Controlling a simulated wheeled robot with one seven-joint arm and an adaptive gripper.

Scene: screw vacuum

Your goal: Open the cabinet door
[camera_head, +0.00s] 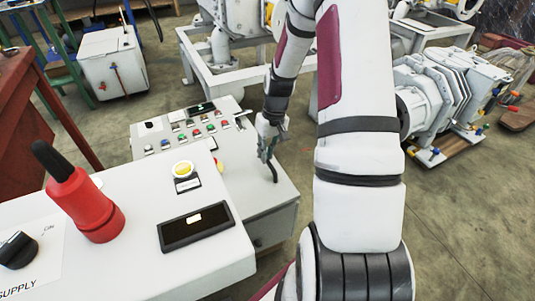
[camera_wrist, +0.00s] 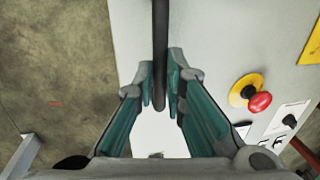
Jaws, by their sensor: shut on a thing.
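The white cabinet (camera_head: 253,215) with a sloped button panel stands in the middle of the head view. A dark bar handle (camera_head: 273,174) shows at its face, below my gripper (camera_head: 266,142). In the wrist view, the handle (camera_wrist: 160,35) runs down from the top edge to between the fingertips of my gripper (camera_wrist: 160,82). The fingers are shut on it, one on each side. The pale cabinet face (camera_wrist: 213,45) lies behind it. I see no clear gap at the door's edge, and my fingers hide part of the handle.
A red emergency button (camera_wrist: 260,103) on a yellow base is to the right of the fingers. A white console (camera_head: 130,265) with a red-and-black knob (camera_head: 85,200) fills the near left. Pump machinery (camera_head: 450,95) stands at the right. Bare floor (camera_head: 480,210) lies at the lower right.

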